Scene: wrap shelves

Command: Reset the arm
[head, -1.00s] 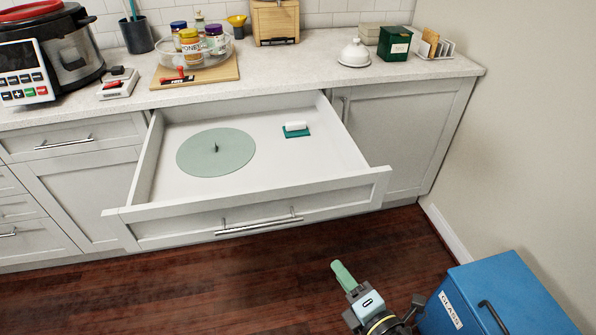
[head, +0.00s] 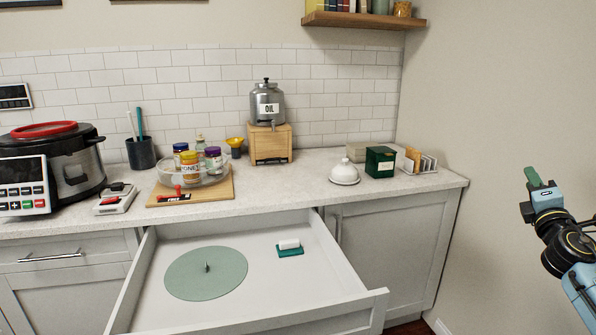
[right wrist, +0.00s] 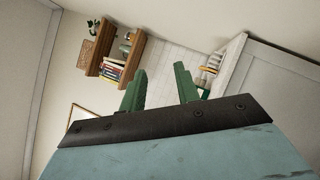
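My right gripper (head: 533,178) is raised in the air at the right of the head view, in front of the bare wall and away from the counter. In the right wrist view its two green fingers (right wrist: 160,88) stand apart with nothing between them. My left gripper and arm are not in the head view. The open drawer (head: 145,277) holds a round green silicone lid (head: 190,287) and a small white piece on a teal base (head: 290,250).
A wooden shelf (head: 365,20) hangs above. The drawer juts out from the cabinet.

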